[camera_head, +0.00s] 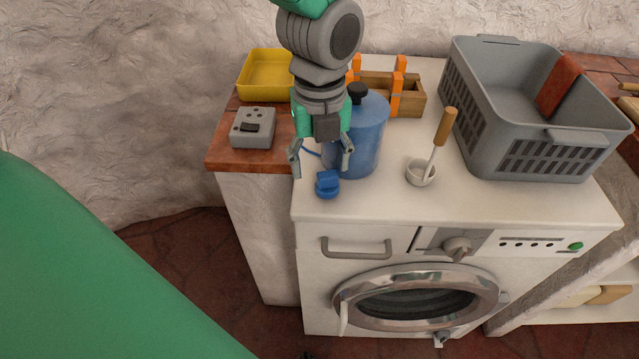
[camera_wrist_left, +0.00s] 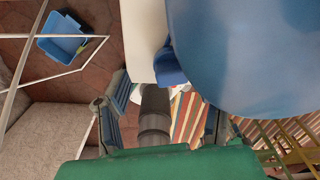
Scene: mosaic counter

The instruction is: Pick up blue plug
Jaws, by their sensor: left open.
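The blue plug (camera_head: 327,184) sits near the front left edge of the white washing machine top (camera_head: 390,195), in front of a blue canister (camera_head: 368,132) with a black knob. My left gripper (camera_head: 321,160) is open, its fingers pointing down, just behind and above the plug in the head view. No contact with the plug shows. In the left wrist view the gripper (camera_wrist_left: 165,112) has its fingers spread. The blue canister (camera_wrist_left: 245,50) fills the upper right there, and a small blue piece beside it (camera_wrist_left: 168,66), possibly the plug, lies ahead. My right gripper is not in view.
A grey device (camera_head: 252,128) and a yellow tray (camera_head: 266,74) stand on the brown counter at left. A wooden crate (camera_head: 412,104) is behind the canister.

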